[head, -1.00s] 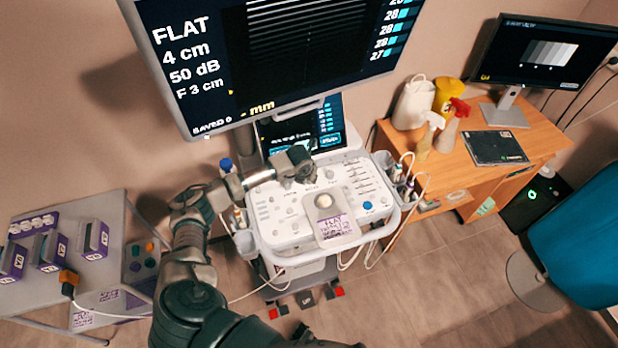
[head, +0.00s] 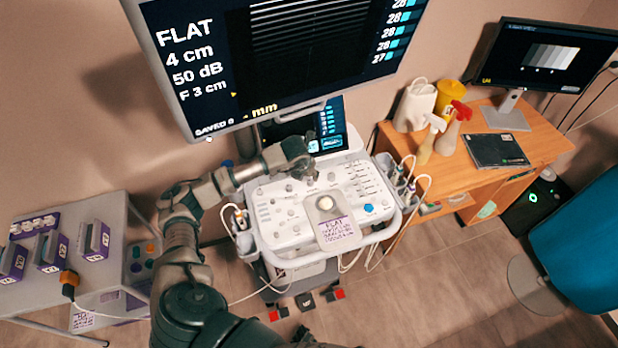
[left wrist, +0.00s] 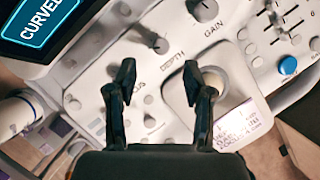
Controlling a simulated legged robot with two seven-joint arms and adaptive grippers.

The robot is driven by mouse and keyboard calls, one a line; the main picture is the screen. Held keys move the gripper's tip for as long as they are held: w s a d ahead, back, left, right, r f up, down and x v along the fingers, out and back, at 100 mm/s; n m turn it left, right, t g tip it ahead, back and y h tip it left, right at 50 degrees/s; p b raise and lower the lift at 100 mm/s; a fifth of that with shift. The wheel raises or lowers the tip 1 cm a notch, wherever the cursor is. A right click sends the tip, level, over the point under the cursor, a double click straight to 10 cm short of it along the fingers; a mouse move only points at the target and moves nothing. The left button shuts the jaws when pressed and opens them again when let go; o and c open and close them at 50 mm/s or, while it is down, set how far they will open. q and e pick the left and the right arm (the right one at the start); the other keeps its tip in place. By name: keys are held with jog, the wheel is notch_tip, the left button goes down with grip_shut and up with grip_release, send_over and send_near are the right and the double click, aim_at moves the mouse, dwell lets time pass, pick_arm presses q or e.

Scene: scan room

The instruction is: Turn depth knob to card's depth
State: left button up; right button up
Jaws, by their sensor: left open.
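The depth knob (left wrist: 158,43) is a dark knob on the console, above the printed DEPTH label in the left wrist view. My left gripper (left wrist: 156,75) is open and empty, its two dark fingers apart, just short of the depth knob in that view. In the head view the left gripper (head: 311,176) is over the console's upper part and hides knobs there. The large screen (head: 290,50) reads FLAT, 4 cm, 50 dB, F 3 cm. My right gripper is not in view.
The gain knob (left wrist: 203,10) is close to the depth knob's right. A trackball (head: 325,203) and blue button (head: 368,208) are on the console. A grey table (head: 115,225) with probe boxes stands left; a wooden desk (head: 545,135) stands right.

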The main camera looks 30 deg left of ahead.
pick_arm(q)
jog(key=shift+v, duration=2.4)
